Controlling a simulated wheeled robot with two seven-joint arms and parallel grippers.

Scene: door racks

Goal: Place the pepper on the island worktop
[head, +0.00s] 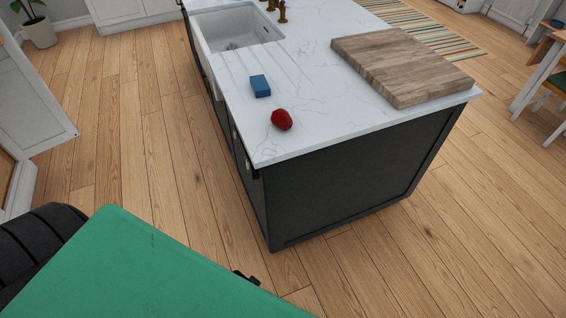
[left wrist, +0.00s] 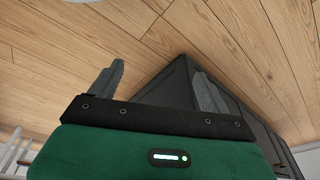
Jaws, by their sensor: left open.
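The red pepper (head: 281,120) lies on the white marble island worktop (head: 330,125), near its front left corner. Nothing is holding it. My left gripper (left wrist: 158,88) shows in the left wrist view with its two grey fingers spread apart and nothing between them. The dark side of the island shows beyond the fingers there. The fingers do not show in the head view. My right gripper is in neither view.
A blue block (head: 260,86) lies just behind the pepper. A wooden chopping board (head: 400,66) covers the worktop's right part. A white sink (head: 235,28) is at the far left end. Wooden floor (head: 150,170) is clear left of the island.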

